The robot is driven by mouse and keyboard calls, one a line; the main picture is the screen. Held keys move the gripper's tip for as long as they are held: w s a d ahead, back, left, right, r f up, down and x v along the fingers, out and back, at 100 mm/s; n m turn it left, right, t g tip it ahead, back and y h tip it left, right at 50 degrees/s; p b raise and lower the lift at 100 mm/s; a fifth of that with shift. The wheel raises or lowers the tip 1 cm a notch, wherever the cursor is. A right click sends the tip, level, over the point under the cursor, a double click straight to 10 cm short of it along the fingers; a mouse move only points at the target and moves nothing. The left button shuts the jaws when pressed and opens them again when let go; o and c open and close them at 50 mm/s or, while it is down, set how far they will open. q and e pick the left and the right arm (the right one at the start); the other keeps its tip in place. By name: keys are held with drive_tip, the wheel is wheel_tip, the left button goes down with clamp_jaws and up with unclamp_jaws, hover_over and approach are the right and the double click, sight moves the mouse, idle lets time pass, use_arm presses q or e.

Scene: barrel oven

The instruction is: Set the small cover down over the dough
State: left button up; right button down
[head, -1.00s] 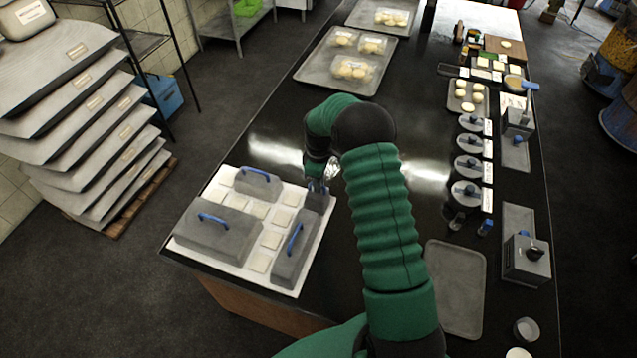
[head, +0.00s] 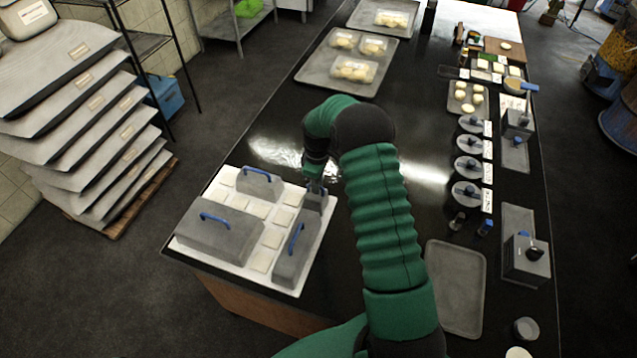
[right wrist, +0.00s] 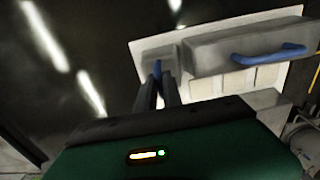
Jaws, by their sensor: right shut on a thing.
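The small grey cover (head: 317,203) is at the right edge of the white board (head: 190,250). My right gripper (head: 315,188) is above it, shut on its blue handle. In the right wrist view the handle (right wrist: 157,70) shows between the fingers, with the grey cover (right wrist: 167,55) around it. I cannot tell whether the cover touches the board. Any dough under it is hidden. Pale dough squares (head: 271,238) lie bare in the middle of the board. My left gripper is not in view.
A long grey cover (head: 290,262) stands close to the small one; a large cover (head: 210,240) and a medium cover (head: 258,187) stand further left on the board. A bare grey tray (head: 455,290) lies to the right of my arm. Black tabletop is clear beyond the board.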

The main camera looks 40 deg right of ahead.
drive_tip(key=shift+a, duration=0.2)
drive_tip(key=shift+d+f, duration=0.1)
drive_tip(key=shift+d, duration=0.05)
idle(0.3)
drive_tip(key=c, duration=1.4)
unclamp_jaws()
wheel_tip(320, 180, up, 17)
drive_tip(key=b, duration=0.2)
drive_tip(key=s+a+f+m+t, duration=0.1)
drive_tip(key=s+a+f, duration=0.15)
drive_tip(key=a, duration=0.55)
drive_tip(key=s+a+f+m, duration=0.2)
drive_tip(key=s+a, duration=0.1)
drive_tip(key=a, duration=0.5)
drive_tip(key=s+a+f+m+t, duration=0.1)
drive_tip(key=s+a+f+m, duration=0.1)
drive_tip(key=s+a, duration=0.5)
drive_tip(key=shift+s+a+f+t+b, duration=0.3)
drive_tip(key=shift+s+f+b, duration=0.25)
drive_tip(key=shift+s, duration=0.95)
